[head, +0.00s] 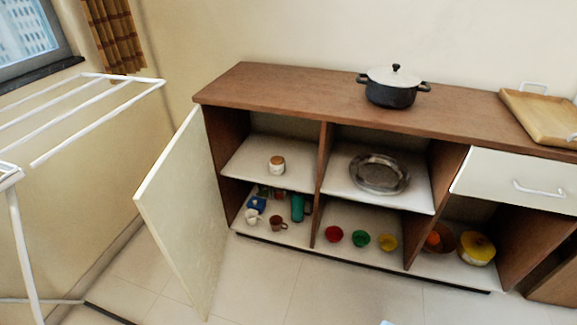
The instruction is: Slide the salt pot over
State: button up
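A small white pot with a brown lid (277,165), which looks like the salt pot, stands upright on the upper left shelf (245,158) of a wooden cabinet. Nothing touches it, and the shelf around it is bare. The cabinet door (178,215) in front of this section stands wide open to the left. My gripper is not in view.
Below stand mugs (278,223) and a teal flask (297,207). A divider (322,185) separates the metal plate (380,173) and coloured bowls (360,240). A lidded black pot (393,87) stands on top. A white drying rack (97,118) is left. Floor in front looks clear.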

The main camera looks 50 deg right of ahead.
aim_at(276, 162)
jog(key=i+l, duration=0.2)
jog(key=i, duration=0.3)
jog(key=i+l, duration=0.25)
jog(key=i, duration=0.2)
jog(key=i+l+z, duration=0.1)
jog(key=i, duration=0.4)
jog(key=l, duration=0.1)
